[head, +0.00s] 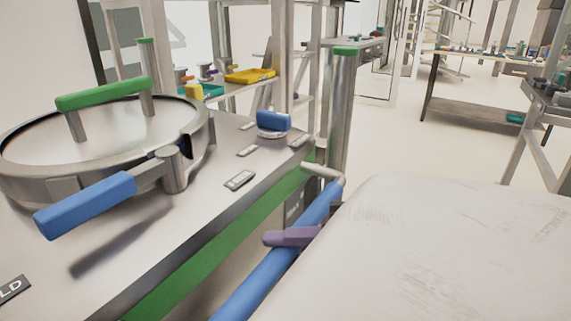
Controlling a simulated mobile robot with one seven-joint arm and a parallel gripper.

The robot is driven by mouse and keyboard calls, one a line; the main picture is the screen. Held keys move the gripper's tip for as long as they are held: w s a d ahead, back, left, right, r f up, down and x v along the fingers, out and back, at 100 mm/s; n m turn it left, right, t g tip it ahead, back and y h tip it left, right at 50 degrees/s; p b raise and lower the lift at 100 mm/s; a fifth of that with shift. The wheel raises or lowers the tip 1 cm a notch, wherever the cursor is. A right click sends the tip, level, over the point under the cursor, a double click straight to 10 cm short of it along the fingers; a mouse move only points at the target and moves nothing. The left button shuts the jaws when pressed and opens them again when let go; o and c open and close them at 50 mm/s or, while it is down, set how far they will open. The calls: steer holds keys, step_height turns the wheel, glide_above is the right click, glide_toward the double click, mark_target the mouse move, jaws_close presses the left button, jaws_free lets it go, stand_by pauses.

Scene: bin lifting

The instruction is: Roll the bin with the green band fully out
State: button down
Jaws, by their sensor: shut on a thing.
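The bin (120,262) is a steel container on the left with a flat top, and a green band (222,250) runs along its side. On its top are a round lid (60,140) with a green handle (105,93), a blue lever (85,205) and a blue knob (273,121). A blue bar (262,283) with a grey bent end (323,172) runs along the bin's right side. A purple lever-like piece (290,237) sticks out to the left across the bar. I cannot make out my gripper. A large pale scratched surface at lower right hides the area beyond the bar.
A green-capped steel post (344,115) stands at the bin's far corner. Behind the bin is a shelf with a yellow tray (250,75). A workbench (480,105) stands at the back right. Pale open floor (400,140) lies between.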

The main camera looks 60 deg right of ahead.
steer(key=shift+s+f, duration=0.1)
steer(key=shift+f, duration=0.35)
steer(key=c, duration=1.1)
jaws_free()
steer(key=shift+c, duration=0.2)
steer(key=shift+r, duration=0.1)
steer(key=shift+r, duration=0.1)
steer(key=b+v, duration=0.6)
steer(key=v, duration=0.6)
steer(key=shift+r, duration=0.1)
steer(key=shift+c, duration=0.2)
